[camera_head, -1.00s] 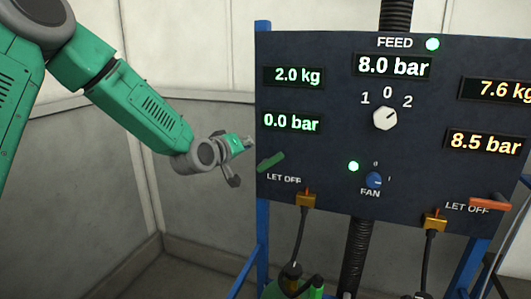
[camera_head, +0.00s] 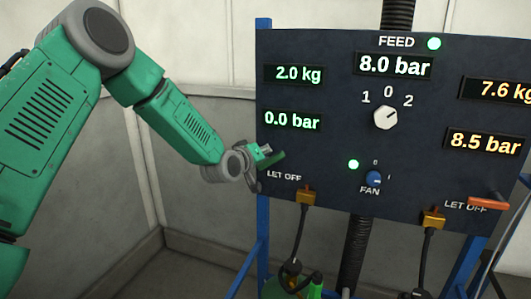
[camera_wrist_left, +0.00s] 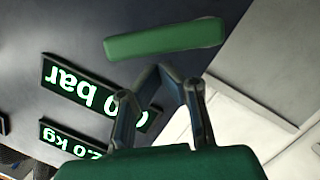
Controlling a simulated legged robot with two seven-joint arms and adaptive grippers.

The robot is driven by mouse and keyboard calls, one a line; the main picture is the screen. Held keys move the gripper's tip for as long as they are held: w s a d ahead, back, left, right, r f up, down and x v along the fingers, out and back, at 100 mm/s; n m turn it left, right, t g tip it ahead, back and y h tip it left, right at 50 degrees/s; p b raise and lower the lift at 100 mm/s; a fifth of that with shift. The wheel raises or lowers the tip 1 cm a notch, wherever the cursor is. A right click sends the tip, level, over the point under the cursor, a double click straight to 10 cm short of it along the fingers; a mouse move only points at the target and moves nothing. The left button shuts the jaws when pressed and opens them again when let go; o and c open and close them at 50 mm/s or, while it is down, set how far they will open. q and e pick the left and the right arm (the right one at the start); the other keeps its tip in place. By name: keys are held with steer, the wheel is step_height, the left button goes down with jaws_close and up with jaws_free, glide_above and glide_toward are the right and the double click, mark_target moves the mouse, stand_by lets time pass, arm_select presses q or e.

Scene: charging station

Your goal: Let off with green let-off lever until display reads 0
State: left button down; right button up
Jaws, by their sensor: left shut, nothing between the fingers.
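The left pressure display (camera_head: 292,122) reads 0.0 bar. My left gripper (camera_head: 264,151) is at the lever, partly covering it in the head view. Its fingers (camera_wrist_left: 160,72) are shut with nothing between them. A narrow gap seems to separate them from the lever; contact is not clear. My right gripper is out of view.
The panel (camera_head: 330,165) also bears a 2.0 kg display (camera_head: 298,75), an 8.0 bar feed display (camera_head: 393,66), a white selector knob (camera_head: 385,117), a blue fan knob (camera_head: 374,178), an 8.5 bar display (camera_head: 484,142) and an orange lever (camera_head: 488,202). Cables hang below.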

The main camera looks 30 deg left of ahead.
mark_target(277, 161)
arm_select(q)
steer(key=d+m, duration=0.1)
steer(key=d, duration=0.2)
steer(key=shift+w+d+m+y, duration=0.15)
steer(key=shift+d+m+y, duration=0.15)
steer(key=shift+d+m, duration=0.1)
steer(key=shift+d+f+m+g, duration=0.1)
steer(key=shift+f+m+g, duration=0.05)
steer(key=shift+m+g, duration=0.2)
steer(key=shift+w+f+m+b, duration=0.1)
steer(key=shift+f+m+b, duration=0.1)
steer(key=shift+m+b, duration=0.15)
steer(key=shift+w+a+f+m+y+b, duration=0.1)
steer(key=shift+f+m+y+b, duration=0.15)
steer(key=shift+f+m, duration=0.25)
steer(key=shift+a+f+m+y+b, duration=0.1)
steer(key=shift+f+m+y, duration=0.3)
steer(key=shift+m, duration=0.1)
steer(key=shift+d+f+b, duration=0.2)
steer(key=shift+d+b, duration=0.15)
steer(key=shift+d, duration=0.55)
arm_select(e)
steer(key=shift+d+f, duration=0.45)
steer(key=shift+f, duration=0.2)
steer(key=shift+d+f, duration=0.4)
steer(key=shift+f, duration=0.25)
